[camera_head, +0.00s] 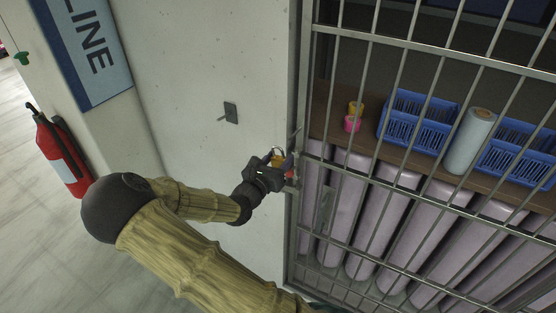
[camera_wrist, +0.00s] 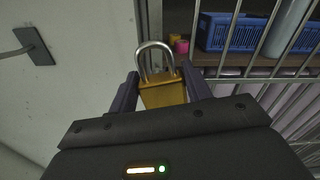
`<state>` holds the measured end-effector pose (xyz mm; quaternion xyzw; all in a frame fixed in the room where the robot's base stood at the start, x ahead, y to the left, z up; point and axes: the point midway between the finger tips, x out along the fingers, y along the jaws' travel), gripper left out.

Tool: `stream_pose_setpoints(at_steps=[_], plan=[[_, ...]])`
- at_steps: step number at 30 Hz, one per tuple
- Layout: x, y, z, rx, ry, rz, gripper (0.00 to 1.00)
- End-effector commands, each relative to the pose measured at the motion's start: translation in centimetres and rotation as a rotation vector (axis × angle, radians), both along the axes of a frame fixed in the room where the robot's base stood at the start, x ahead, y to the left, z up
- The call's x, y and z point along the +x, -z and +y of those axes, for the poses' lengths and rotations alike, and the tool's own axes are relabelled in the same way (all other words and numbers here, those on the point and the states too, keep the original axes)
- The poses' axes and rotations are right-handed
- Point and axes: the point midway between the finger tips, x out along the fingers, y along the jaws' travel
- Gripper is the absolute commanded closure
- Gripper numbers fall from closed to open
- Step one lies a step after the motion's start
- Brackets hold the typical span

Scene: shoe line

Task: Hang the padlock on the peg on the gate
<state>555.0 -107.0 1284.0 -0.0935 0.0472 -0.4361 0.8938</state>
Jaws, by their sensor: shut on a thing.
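The brass padlock (camera_wrist: 163,94) is held upright between the two fingers of my gripper (camera_wrist: 162,86) in the wrist view. Its silver shackle points up, away from my palm. In the head view the padlock (camera_head: 277,160) shows small at the tip of my gripper (camera_head: 274,168), close to the gate's edge.
A dark plate with a rod (camera_head: 231,113) is on the pale wall left of the gate. Something red (camera_head: 290,175) sits beside my gripper, partly hidden. Behind the bars a shelf holds blue baskets (camera_head: 418,115), a pale roll (camera_head: 470,140) and small pink and yellow rolls.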

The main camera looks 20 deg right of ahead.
Motion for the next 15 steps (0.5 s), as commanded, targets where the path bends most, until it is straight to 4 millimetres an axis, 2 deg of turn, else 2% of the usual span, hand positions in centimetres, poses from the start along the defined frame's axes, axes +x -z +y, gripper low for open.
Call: stream_pose_setpoints(at_steps=[15], plan=[[1.4, 0.3, -1.8, 0.0, 0.0, -0.001, 0.8]])
